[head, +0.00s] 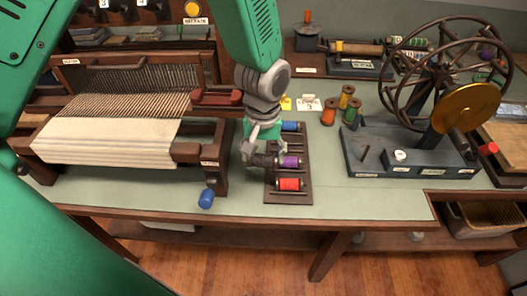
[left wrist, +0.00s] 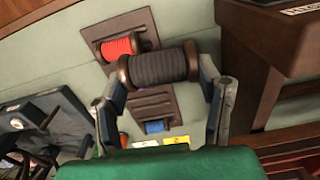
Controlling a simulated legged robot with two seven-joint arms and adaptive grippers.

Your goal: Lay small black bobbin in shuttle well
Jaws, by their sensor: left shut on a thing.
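My left gripper (head: 258,154) is shut on a black bobbin (left wrist: 160,68). The bobbin has dark thread between brown end flanges, and it lies crosswise between the two fingers in the left wrist view. In the head view the gripper and bobbin are just over the left side of the dark spool rack (head: 274,187), beside the purple spool. I cannot tell how high the bobbin is above the rack. A reddish-brown shuttle-like piece (head: 216,97) lies at the loom's right side; its well cannot be made out. My right gripper is not in view.
The rack holds blue (head: 291,127), purple (head: 291,162) and red (head: 289,184) spools. Several thread spools (head: 346,97) and a spinning wheel (head: 465,107) stand right. The front bench top (head: 370,205) is clear.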

